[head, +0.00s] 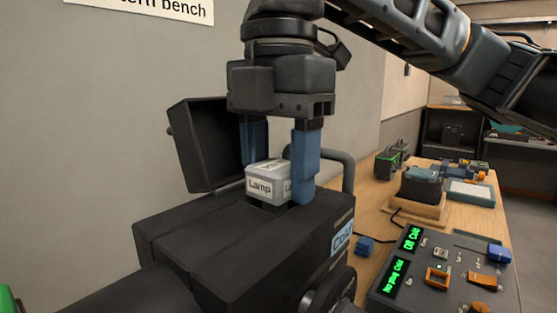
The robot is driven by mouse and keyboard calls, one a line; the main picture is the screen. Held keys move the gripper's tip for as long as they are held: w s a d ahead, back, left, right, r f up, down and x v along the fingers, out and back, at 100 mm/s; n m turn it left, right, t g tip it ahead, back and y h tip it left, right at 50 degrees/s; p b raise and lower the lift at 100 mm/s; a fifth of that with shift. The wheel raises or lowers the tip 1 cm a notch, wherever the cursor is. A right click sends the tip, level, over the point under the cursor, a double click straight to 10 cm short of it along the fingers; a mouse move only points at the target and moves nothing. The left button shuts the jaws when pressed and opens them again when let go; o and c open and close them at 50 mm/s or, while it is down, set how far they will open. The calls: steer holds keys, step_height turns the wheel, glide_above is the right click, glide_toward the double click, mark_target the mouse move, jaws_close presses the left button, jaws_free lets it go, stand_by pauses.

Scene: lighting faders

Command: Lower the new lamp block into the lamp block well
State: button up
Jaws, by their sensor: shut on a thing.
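The new lamp block (260,187) is a pale box with a dark lower part and the word "Lamp" on its side. My gripper (279,180) points down and is shut on it, with a blue finger on each side. The block is upright at the top of the black lantern housing (210,260). The lamp block well is hidden under the block and the gripper, so I cannot tell how deep the block sits. A black open lid (205,145) stands up at the left of the housing.
A grey handle (345,165) rises behind the housing, close to the right finger. A "Cold" label (341,239) is on the housing. A fader desk (445,280) with green displays is at right. A wooden tray (415,212) with a dark block stands behind it on the bench.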

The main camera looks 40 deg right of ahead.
steer(key=o, duration=1.3)
steer(key=shift+o, duration=0.2)
steer(key=shift+r, duration=0.15)
steer(key=shift+r+p, duration=3.85)
steer(key=shift+p, duration=0.25)
steer(key=shift+s, duration=0.1)
